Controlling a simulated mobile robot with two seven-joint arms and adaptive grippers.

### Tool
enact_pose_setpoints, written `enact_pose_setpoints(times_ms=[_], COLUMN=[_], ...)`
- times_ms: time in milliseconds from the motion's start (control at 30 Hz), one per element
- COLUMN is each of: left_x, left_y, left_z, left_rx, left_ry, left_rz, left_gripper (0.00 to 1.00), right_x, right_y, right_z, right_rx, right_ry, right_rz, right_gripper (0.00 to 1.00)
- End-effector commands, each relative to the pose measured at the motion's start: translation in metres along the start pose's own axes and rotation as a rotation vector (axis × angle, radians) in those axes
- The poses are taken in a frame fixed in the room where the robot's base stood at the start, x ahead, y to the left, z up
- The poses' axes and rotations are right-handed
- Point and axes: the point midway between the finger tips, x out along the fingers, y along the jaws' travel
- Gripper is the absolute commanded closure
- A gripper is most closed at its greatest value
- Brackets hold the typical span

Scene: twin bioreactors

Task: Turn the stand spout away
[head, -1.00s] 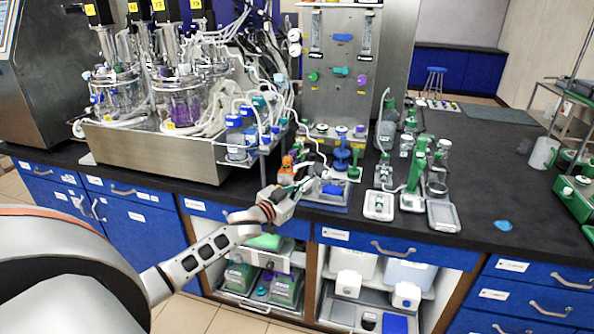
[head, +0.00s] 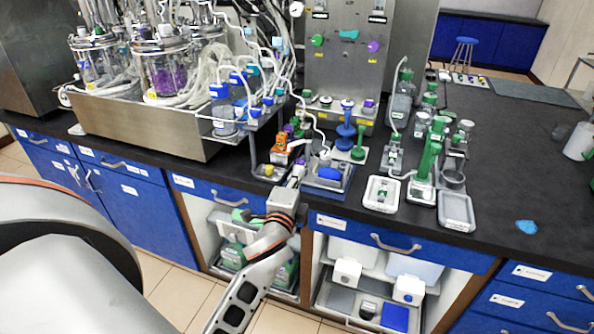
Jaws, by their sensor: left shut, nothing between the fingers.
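My left gripper (head: 297,173) comes up from the lower middle over the bench's front edge. It is shut and empty, and its fingertips are close to the left side of a small grey stand (head: 314,185) with a blue block (head: 329,173) on it. A thin pale curved tube (head: 318,125) rises above the stand. I cannot tell for certain which part is the spout, or whether my fingers touch the stand. My right gripper is not in view.
An orange-topped device (head: 285,152) stands just left of my gripper. Blue and green knobbed posts (head: 346,125) are behind the stand. White trays and green-topped columns (head: 428,162) stand to the right. The black bench top (head: 510,170) is mostly clear farther right.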

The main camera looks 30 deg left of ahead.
Motion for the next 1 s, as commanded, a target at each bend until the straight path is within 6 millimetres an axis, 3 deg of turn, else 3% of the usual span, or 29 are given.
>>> enact_pose_setpoints(times_ms=[400,600,1000], left_x=[0.081,0.098,0.105], left_y=[-0.001,0.000,0.000], left_z=[0.002,0.021,0.027], left_rx=[-0.001,-0.001,-0.003], left_ry=[0.002,0.002,0.003], left_rz=[-0.002,-0.001,0.000], left_gripper=[1.00,1.00,1.00], right_x=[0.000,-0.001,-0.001], right_y=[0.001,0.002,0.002], right_z=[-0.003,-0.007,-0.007], right_rx=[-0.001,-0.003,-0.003], right_ry=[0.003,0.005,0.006], right_rz=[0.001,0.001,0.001], right_gripper=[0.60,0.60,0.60])
